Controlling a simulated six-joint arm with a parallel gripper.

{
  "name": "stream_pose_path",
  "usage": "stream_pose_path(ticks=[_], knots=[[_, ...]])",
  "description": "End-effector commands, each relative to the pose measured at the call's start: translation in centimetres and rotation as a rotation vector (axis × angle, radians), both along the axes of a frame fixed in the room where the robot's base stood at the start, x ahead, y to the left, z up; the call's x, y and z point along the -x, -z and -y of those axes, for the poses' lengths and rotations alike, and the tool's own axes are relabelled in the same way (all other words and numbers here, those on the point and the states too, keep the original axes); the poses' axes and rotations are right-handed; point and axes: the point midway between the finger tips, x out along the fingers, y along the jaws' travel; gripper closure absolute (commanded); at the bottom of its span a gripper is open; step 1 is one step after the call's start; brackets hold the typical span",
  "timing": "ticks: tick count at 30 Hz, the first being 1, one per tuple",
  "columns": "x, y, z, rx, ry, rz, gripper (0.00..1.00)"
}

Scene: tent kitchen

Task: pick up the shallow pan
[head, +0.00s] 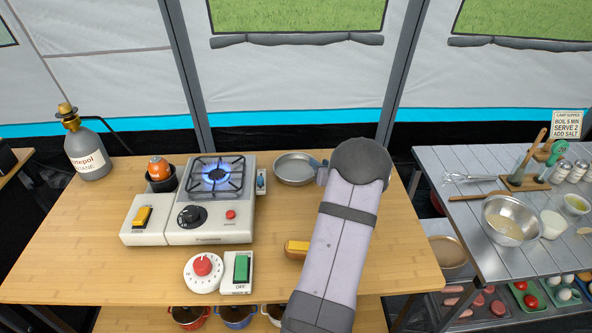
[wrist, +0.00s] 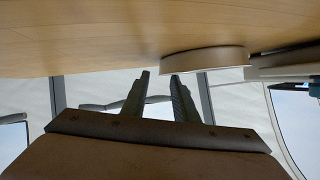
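The shallow pan (head: 294,170) is a round grey metal pan lying on the wooden table, just right of the camp stove. In the wrist view the table is at the top, and the pan's pale side (wrist: 205,61) shows low against it. My gripper (wrist: 160,75) has its two fingers apart with nothing between them. The right finger's tip overlaps the left end of the pan's side in that view; I cannot tell whether they touch. In the head view my arm comes from the front to the pan's right and hides most of the gripper. No pan handle is clearly visible.
The stove (head: 210,208) has a lit blue burner left of the pan. A timer (head: 203,270), a green switch (head: 240,270) and a yellow-topped item (head: 296,247) lie nearer. A gas bottle (head: 88,150) stands far left. A metal table (head: 480,225) with bowls is at right.

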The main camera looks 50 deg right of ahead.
Motion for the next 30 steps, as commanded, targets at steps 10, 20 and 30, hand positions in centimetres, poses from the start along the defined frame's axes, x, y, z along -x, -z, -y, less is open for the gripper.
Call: stream_pose_path(ticks=[10, 20, 30], knots=[[-2.1, 0.9, 1.1, 0.001, 0.001, 0.0, 0.73], [-2.1, 0.9, 1.1, 0.0, 0.001, 0.0, 1.0], [-2.1, 0.7, 1.1, 0.002, 0.001, 0.002, 1.0]])
